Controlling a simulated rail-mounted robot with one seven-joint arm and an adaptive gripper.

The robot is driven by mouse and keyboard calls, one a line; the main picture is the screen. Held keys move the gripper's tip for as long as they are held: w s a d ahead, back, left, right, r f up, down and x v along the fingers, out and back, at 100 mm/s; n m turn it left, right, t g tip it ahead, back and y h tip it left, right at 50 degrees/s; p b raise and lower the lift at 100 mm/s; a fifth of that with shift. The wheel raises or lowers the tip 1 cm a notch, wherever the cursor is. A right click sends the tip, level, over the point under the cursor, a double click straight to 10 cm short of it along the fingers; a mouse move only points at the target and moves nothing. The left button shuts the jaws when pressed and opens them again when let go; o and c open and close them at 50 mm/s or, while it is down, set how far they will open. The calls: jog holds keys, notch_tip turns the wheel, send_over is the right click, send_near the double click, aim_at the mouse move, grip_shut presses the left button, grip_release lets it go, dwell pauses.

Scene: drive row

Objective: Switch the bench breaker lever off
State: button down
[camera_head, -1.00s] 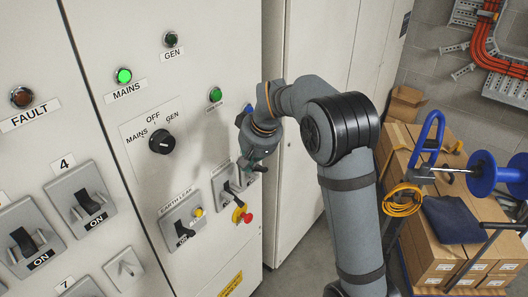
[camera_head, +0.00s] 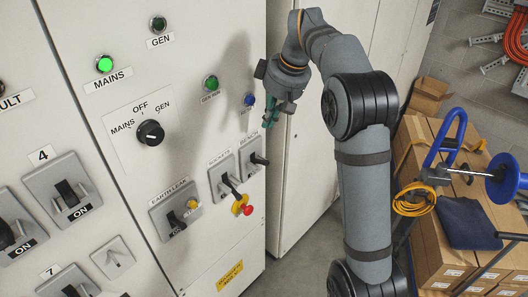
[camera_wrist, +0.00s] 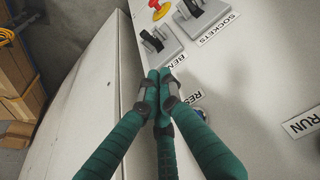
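The bench breaker (camera_head: 249,168) is a small grey plate with a dark lever (camera_head: 260,160), low on the right edge of the pale panel. In the head view the lever sticks out to the right. The breaker also shows in the wrist view (camera_wrist: 172,50), just beyond my fingertips, its label partly covered by them. I cannot read an on or off mark on it. My gripper (camera_head: 268,122) has teal fingers and is above the breaker, apart from the lever. In the wrist view its fingertips (camera_wrist: 158,75) are together with nothing seen between them.
The earth leak breaker (camera_head: 174,216) is farther left. A blue reset button (camera_head: 249,100) is above the bench breaker. Boxes (camera_head: 440,262) stand on the right.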

send_over(259, 161)
notch_tip(259, 161, down, 9)
jog(key=shift+s+d+f+p, duration=0.2)
jog(key=shift+s+d+f, duration=0.05)
jog(key=shift+f, duration=0.35)
jog(key=shift+s+d+f+p, duration=0.2)
jog(key=shift+d+f, duration=0.05)
jog(key=shift+f, duration=0.35)
jog(key=shift+s+d+f, duration=0.2)
jog(key=shift+d+f, duration=0.05)
jog(key=shift+f, duration=0.55)
